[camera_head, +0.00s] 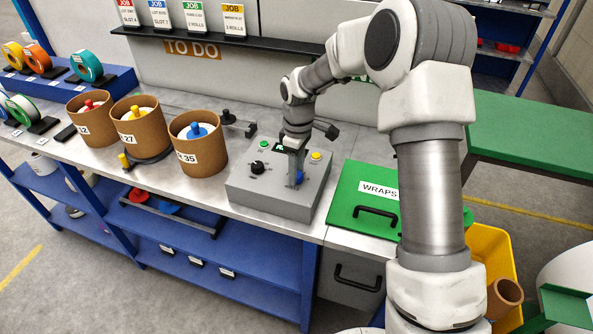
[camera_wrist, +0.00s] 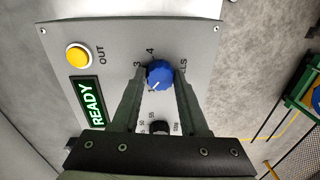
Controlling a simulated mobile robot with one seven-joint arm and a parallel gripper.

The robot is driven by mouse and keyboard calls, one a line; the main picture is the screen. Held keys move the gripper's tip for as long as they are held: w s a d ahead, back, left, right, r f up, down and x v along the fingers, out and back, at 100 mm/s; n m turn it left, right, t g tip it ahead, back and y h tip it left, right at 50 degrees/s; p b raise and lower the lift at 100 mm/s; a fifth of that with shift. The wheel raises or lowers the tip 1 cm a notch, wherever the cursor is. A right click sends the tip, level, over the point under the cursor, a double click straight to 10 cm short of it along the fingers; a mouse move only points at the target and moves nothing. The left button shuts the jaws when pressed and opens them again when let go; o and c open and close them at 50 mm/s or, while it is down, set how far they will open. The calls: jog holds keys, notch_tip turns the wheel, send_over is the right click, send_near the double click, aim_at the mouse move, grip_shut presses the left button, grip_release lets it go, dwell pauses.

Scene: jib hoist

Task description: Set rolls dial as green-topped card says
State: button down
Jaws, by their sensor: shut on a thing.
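The blue rolls dial (camera_wrist: 159,74) is on the grey control box (camera_head: 270,190); it also shows in the head view (camera_head: 299,178). My gripper (camera_wrist: 160,78) is shut on the dial, one finger on each side. The green-topped card (camera_head: 194,17) stands on the black ledge, second from the right among the job cards. Its bottom line ends in "ROLLS"; the number is too small to read surely.
The box also has a yellow OUT button (camera_wrist: 78,57), a lit READY display (camera_wrist: 88,103), a black knob (camera_head: 257,167) and a green button (camera_head: 264,145). Brown tubs (camera_head: 198,157) stand left of it. A green WRAPS lid (camera_head: 360,205) is on the right.

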aim_at(300, 173)
jog(key=m+b, duration=0.1)
jog(key=m, duration=0.4)
jog(key=shift+m, duration=0.4)
dwell(0.3)
jog(key=shift+c, duration=2.2)
grip_release()
notch_tip(300, 173, up, 18)
jog(key=shift+w+d+f+p, duration=0.2)
jog(key=shift+d+f+p, duration=0.1)
jog(key=shift+d, duration=0.1)
